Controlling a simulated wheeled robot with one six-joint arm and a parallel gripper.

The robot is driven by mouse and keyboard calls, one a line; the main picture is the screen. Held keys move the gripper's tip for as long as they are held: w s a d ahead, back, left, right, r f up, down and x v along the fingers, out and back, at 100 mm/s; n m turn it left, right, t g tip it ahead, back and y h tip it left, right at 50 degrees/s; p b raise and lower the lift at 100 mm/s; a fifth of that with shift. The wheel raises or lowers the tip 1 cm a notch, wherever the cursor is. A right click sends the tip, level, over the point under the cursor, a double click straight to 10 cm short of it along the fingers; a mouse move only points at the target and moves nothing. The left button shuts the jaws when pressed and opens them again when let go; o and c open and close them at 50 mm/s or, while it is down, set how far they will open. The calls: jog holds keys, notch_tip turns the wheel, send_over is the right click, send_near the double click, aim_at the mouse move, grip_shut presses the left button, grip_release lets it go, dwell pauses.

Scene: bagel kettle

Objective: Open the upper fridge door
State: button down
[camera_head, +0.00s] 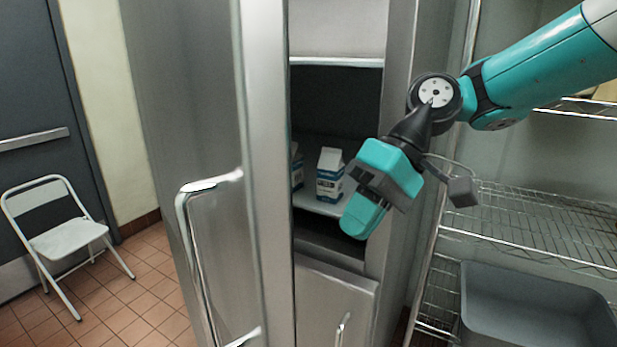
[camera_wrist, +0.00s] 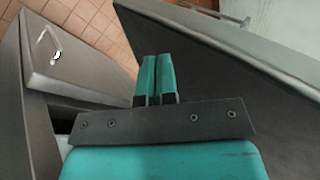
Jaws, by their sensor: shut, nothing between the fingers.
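The upper fridge door (camera_head: 200,100) stands swung open to the left in the head view, its edge toward me. Its long metal handle (camera_head: 190,250) is on the outer face. The fridge interior (camera_head: 335,105) shows to the right of the door. My gripper (camera_head: 360,218) is in front of the opening, apart from the handle, with its teal fingers together and empty. In the wrist view the shut fingers (camera_wrist: 156,75) point between a large grey panel (camera_wrist: 240,70), likely the upper door, and the lower door (camera_wrist: 75,65). I cannot tell whether the fingers touch the panel.
White-and-blue cartons (camera_head: 330,175) stand on a shelf inside the fridge. The lower fridge door (camera_head: 335,305) is below the opening. A wire rack (camera_head: 520,215) with a grey bin (camera_head: 535,305) stands at right. A white folding chair (camera_head: 65,240) stands on the tiled floor at left.

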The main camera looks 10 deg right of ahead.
aim_at(291, 268)
jog(key=w+d+r+g+p, duration=0.1)
jog(key=w+d+r+p, duration=0.2)
jog(key=w+r, duration=0.15)
jog(key=shift+y, duration=0.4)
jog(key=b+x, duration=0.1)
jog(key=x, duration=0.3)
jog(key=r+b+x, duration=0.1)
jog(key=x, duration=0.3)
jog(key=s+a+b+x, duration=0.1)
jog(key=x, duration=0.3)
jog(key=shift+r, duration=0.3)
jog(key=shift+s+a+f, duration=0.1)
jog(key=shift+s+a, duration=0.15)
jog(key=shift+a, duration=0.3)
